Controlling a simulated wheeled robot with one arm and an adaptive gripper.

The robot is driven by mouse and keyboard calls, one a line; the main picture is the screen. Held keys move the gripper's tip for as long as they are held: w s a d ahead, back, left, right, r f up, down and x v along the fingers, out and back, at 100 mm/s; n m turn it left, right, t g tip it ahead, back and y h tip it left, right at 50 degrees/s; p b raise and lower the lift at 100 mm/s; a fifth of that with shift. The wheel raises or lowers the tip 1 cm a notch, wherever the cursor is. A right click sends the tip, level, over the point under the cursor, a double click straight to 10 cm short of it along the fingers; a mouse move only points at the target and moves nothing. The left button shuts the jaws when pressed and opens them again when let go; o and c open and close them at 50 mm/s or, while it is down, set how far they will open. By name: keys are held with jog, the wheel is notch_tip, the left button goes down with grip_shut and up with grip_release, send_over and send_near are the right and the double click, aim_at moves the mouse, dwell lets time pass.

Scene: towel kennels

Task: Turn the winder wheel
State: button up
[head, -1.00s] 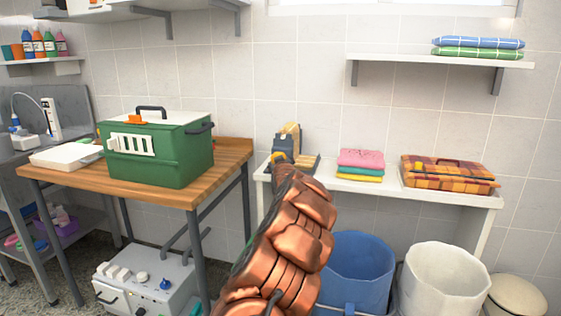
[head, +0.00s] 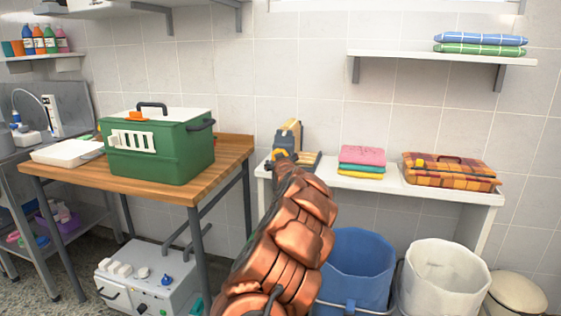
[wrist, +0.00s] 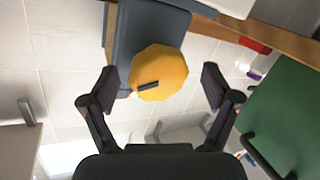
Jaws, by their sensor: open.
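The winder (head: 290,134) is a dark grey and tan device at the left end of the white wall table. Its yellow wheel (wrist: 158,73) with a dark slot-like mark shows large in the wrist view, on the grey winder body (wrist: 150,25). My gripper (wrist: 157,88) is open, with one finger on each side of the wheel and a visible gap to each. In the head view my copper-coloured arm reaches up to the winder and hides part of it; only a bit of yellow (head: 279,153) shows there.
Folded pink, green and yellow towels (head: 362,160) and a plaid case (head: 448,172) sit right of the winder on the white table (head: 397,187). A green carrier (head: 160,150) stands on the wooden table (head: 228,158) at left. Blue (head: 357,262) and white bins (head: 443,280) stand below.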

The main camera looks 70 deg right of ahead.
jog(key=shift+s+a, duration=0.1)
jog(key=shift+s, duration=0.05)
jog(key=v, duration=1.1)
jog(key=shift+s+a, duration=0.2)
jog(key=shift+a, duration=0.15)
dwell(0.7)
